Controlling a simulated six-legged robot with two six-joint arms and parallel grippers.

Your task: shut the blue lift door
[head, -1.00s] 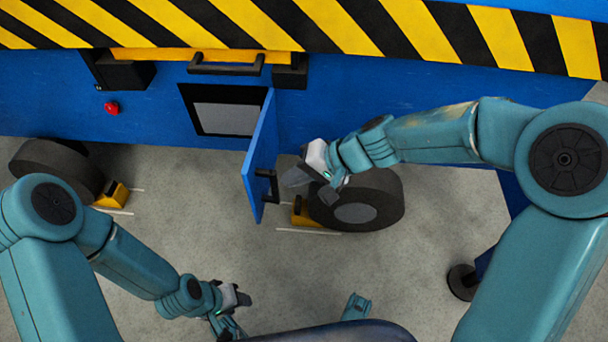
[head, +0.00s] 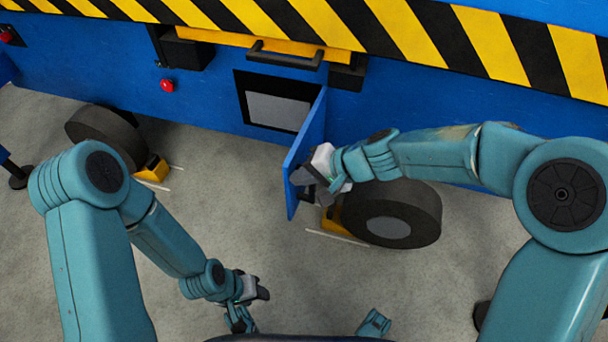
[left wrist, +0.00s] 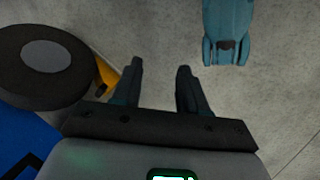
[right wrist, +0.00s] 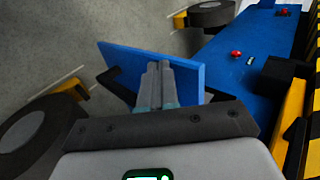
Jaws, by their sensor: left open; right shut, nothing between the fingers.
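The blue lift door (head: 308,140) stands swung open, out from the dark-framed opening (head: 275,103) in the blue lift body. It also shows in the right wrist view (right wrist: 190,72), with a black handle (right wrist: 118,84) on its near face. My right gripper (head: 304,184) is shut and empty, at the door's right face near its outer end and handle. In the right wrist view its fingers overlap the door; I cannot tell whether they touch it. My left gripper (head: 264,286) is open and empty, low over the floor, away from the door. It also shows in the left wrist view (left wrist: 158,72).
A black wheel (head: 392,213) with a yellow chock (head: 333,218) stands just right of the door. Another wheel (head: 107,137) stands at left. A black bar handle (head: 284,54) and a red button (head: 167,86) are on the lift.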

